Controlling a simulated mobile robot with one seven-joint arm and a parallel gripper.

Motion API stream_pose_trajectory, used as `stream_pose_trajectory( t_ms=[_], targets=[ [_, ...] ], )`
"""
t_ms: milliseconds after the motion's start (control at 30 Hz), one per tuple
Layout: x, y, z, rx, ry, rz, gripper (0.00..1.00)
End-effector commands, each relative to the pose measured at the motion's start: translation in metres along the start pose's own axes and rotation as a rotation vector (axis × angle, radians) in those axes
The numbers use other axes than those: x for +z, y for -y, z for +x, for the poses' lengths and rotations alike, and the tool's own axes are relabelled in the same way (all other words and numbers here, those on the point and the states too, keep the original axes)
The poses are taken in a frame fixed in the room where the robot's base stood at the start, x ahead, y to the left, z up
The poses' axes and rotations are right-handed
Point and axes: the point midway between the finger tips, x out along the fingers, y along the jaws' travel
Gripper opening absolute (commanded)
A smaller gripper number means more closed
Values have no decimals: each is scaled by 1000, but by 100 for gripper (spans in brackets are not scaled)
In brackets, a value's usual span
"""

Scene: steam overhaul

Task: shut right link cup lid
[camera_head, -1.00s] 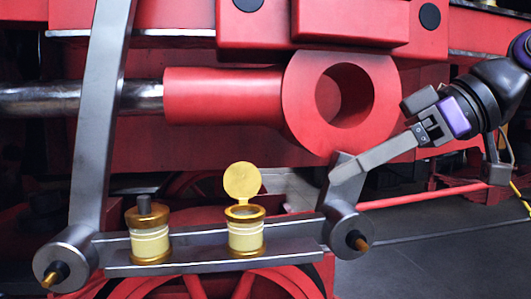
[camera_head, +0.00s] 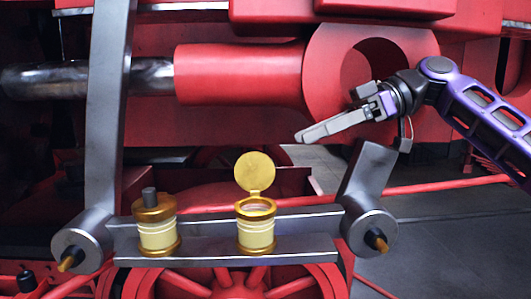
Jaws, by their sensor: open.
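The right link cup (camera_head: 256,230) stands upright on the grey link bar, with a brass rim and a cream body with pale bands. Its round brass lid (camera_head: 255,171) stands open, upright on its hinge at the back of the rim. My gripper (camera_head: 300,138) comes in from the right, above and to the right of the lid and apart from it. The jaws are open and empty; seen from the side, the gap between the fingers hardly shows.
The left link cup (camera_head: 156,225) has a brass top with a dark knob. The grey link bar (camera_head: 210,227) runs between two end bosses. A slanted grey lever (camera_head: 368,172) rises at the right, below my wrist. A red cylinder (camera_head: 240,75) lies behind.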

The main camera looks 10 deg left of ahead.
Motion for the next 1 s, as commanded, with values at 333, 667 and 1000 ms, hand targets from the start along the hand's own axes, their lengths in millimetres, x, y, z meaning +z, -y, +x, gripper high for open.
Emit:
stream_pose_trajectory(
  t_ms=[333, 667, 1000],
  targets=[
    [1, 0, 68, -1, 0, 0, 60],
    [0, 0, 90, 1, -2, 2, 60],
    [0, 0, 90, 2, -2, 2, 36]
  ],
)
